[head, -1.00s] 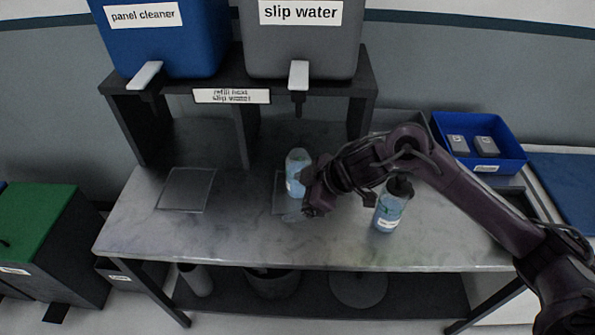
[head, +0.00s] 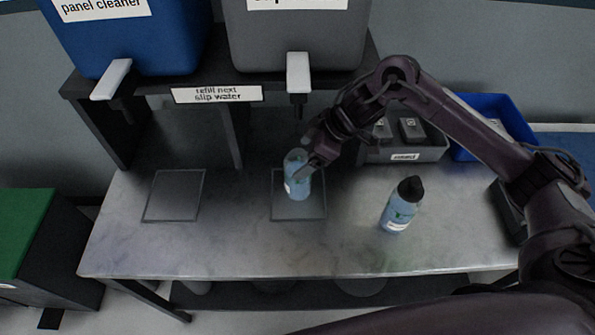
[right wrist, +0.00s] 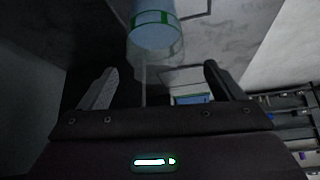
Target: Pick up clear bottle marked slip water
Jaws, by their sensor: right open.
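An open-topped clear bottle (head: 297,178) with pale blue liquid stands upright on the right square pad (head: 312,210), below the grey slip water tank. In the right wrist view the clear bottle (right wrist: 155,35) is ahead of the fingers, within the width of their gap. My right gripper (head: 313,163) is open at the bottle's right side in the head view; I cannot tell whether it touches. A second blue bottle (head: 401,207) with a black cap stands upright to the right. The small print on both bottles is not legible. My left gripper is not in view.
The grey tank (head: 300,40) and blue panel cleaner tank (head: 140,45) have white taps over the pads. A sign (head: 217,95) reads "refill next slip water". The left pad (head: 174,195) is empty.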

